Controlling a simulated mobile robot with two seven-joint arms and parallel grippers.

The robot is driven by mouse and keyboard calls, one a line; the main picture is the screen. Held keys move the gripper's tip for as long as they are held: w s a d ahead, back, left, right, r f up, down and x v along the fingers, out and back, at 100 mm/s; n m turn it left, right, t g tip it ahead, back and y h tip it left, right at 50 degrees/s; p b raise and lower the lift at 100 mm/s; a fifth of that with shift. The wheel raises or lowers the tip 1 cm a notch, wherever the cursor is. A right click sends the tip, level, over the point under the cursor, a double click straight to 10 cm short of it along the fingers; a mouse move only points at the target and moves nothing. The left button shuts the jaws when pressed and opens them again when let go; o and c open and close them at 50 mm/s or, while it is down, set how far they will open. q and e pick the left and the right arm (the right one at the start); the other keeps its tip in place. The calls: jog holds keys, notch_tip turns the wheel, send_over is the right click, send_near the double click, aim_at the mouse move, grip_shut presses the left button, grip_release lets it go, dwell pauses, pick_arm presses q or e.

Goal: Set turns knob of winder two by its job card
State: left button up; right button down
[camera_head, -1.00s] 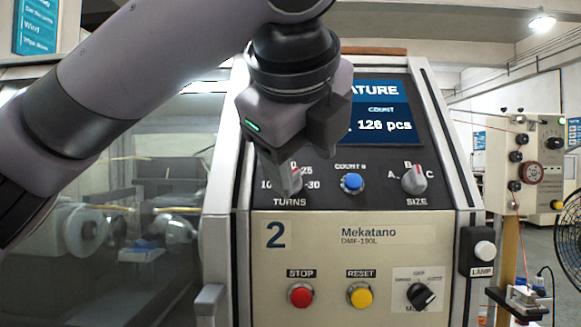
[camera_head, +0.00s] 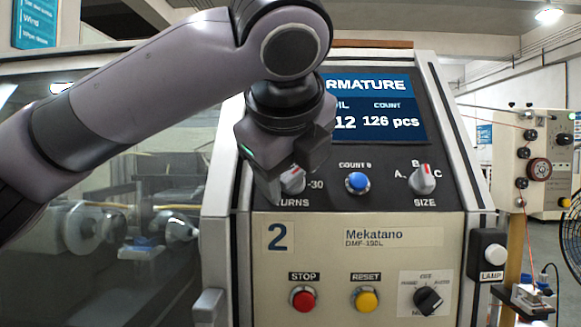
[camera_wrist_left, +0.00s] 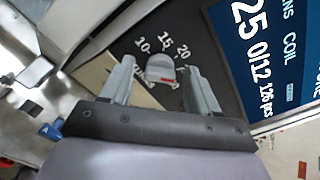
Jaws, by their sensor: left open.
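Winder two (camera_head: 330,255) has a sloped dark panel with the grey turns knob (camera_head: 294,181) at its left, partly hidden by my left gripper (camera_head: 272,185). In the left wrist view the knob (camera_wrist_left: 161,69) shows between the two open fingers of my left gripper (camera_wrist_left: 158,82), with no clear contact. A red mark shows on the knob; which number it points to is unclear. The numbers 10, 15 and 20 show beside it. The winder screen (camera_head: 375,108) reads 126 pcs; the wrist view shows 25 and 0/12 on the screen (camera_wrist_left: 265,60). My right gripper is out of view.
A blue button (camera_head: 357,183) and the size knob (camera_head: 423,179) sit right of the turns knob. Below are a red stop button (camera_head: 303,299), a yellow reset button (camera_head: 367,299) and a black mode knob (camera_head: 428,299). A blue sign (camera_head: 35,24) hangs at upper left.

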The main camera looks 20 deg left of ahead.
pick_arm(q)
jog(key=c, duration=1)
jog(key=shift+c, duration=0.2)
